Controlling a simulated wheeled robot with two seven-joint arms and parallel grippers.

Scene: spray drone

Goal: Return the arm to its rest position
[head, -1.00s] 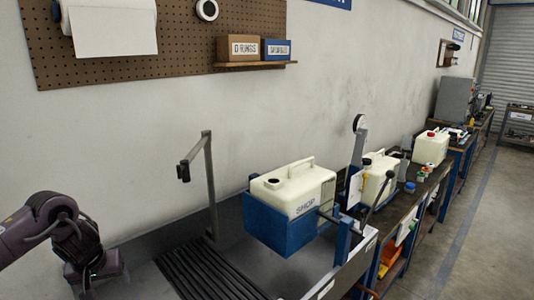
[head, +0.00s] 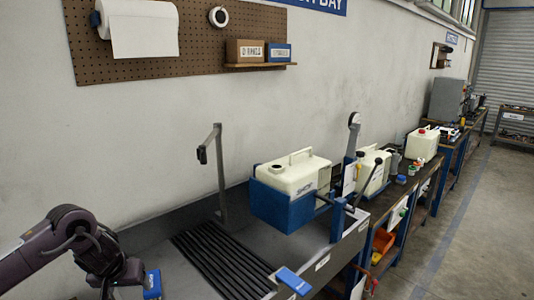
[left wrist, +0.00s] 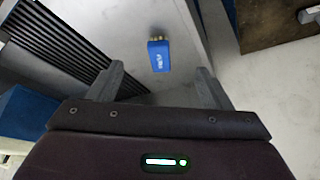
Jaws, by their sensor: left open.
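My left arm comes in from the left edge of the head view, dark and bent at the wrist. My left gripper (head: 122,286) hangs low over the grey bench, partly cut off by the bottom edge. In the left wrist view its two fingers (left wrist: 158,78) are spread apart with nothing between them. A small blue block with white lettering (left wrist: 158,55) lies on the grey surface beyond the fingertips, apart from them. A blue lettered piece also shows right beside the gripper in the head view (head: 152,284). My right gripper is not in view.
A dark slatted grate (head: 222,262) lies in the bench to the right of the gripper. A cream tank (head: 292,175) sits in a blue cradle (head: 280,208). A thin grey post (head: 221,175) stands behind the grate. A blue piece (head: 293,280) lies at the bench's front edge.

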